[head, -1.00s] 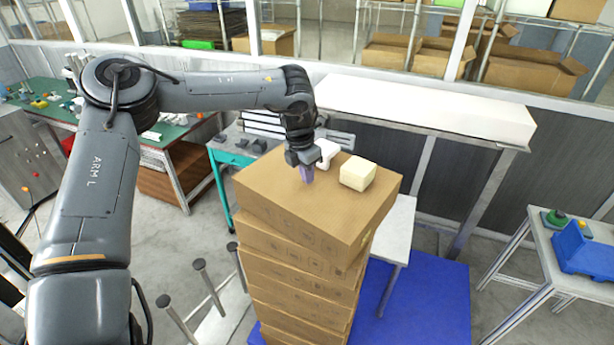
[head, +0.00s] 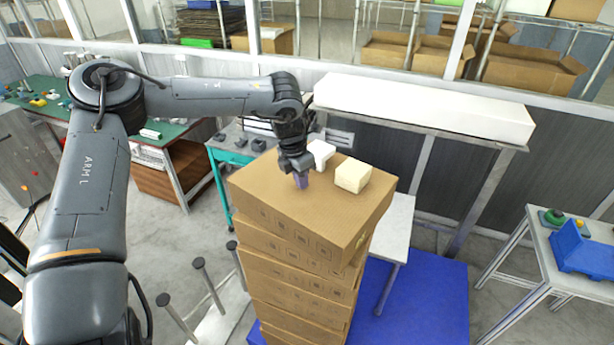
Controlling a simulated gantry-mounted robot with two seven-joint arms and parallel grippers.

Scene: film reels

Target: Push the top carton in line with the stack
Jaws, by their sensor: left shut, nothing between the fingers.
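The top carton (head: 265,185) is a brown cardboard box on a tall stack of similar cartons (head: 300,290). It sits out of line with the cartons below, and its right side overhangs them. A cream block (head: 353,175) rests on its top. My left gripper (head: 300,182) points down, shut and empty, with its purplish fingertips over the carton's top face. They look to be at or just above the surface; contact is hard to tell. A small white piece (head: 320,153) shows just right of the gripper. My right gripper is not in view.
The stack stands on a blue base (head: 430,300). A long white box (head: 425,105) lies on a bench behind. Grey posts (head: 205,280) stand left of the stack. A table with a blue bin (head: 585,252) is at right. Floor right of the blue base is clear.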

